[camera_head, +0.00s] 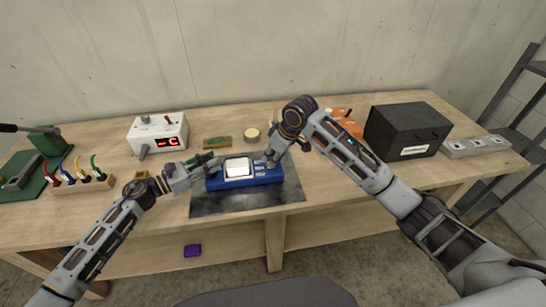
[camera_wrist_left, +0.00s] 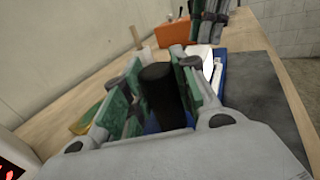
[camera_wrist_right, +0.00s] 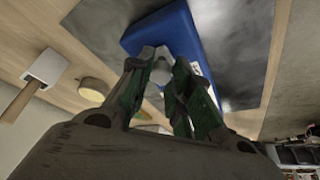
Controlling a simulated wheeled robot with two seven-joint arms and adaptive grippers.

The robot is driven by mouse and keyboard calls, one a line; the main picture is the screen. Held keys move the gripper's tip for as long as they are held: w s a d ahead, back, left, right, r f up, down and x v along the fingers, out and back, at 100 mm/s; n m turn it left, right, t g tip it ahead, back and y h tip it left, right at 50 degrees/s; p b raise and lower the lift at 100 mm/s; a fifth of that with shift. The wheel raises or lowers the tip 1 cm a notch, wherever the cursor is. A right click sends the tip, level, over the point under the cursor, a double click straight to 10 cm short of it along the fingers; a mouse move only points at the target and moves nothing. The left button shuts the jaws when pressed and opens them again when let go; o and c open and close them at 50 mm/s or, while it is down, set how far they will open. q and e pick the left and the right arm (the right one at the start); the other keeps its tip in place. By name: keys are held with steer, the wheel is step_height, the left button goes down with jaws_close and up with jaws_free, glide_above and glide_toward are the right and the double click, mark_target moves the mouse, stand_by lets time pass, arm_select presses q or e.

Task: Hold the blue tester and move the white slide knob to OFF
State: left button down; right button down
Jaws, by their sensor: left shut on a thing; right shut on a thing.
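The blue tester (camera_head: 262,174) lies on a dark grey mat (camera_head: 230,203) at the middle of the bench, its pale screen facing up. My left gripper (camera_head: 214,166) is at its left end. In the left wrist view a black upright grip (camera_wrist_left: 160,85) stands between the fingers, with the tester's blue body (camera_wrist_left: 219,75) beyond. My right gripper (camera_head: 269,161) is at the tester's right part. In the right wrist view its fingertips are nearly together over the blue body (camera_wrist_right: 165,30), closed on the white slide knob, which they mostly hide. The OFF marking cannot be read.
A white box with a red display (camera_head: 157,134) and a green board (camera_head: 217,142) stand behind. A yellow roll (camera_head: 252,134) and a mallet (camera_wrist_right: 43,70) lie near the right gripper. A black case (camera_head: 405,130) stands right, coloured leads (camera_head: 84,180) left. The bench front is clear.

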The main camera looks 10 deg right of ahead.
steer(key=shift+s, duration=1.7)
steer(key=c, duration=1.3)
jaws_free()
steer(key=shift+o, duration=0.2)
steer(key=shift+r, duration=0.15)
steer(key=v, duration=1.1)
steer(key=shift+r, duration=0.3)
steer(key=shift+s+d, duration=0.1)
arm_select(q)
steer(key=c, duration=1.1)
jaws_free()
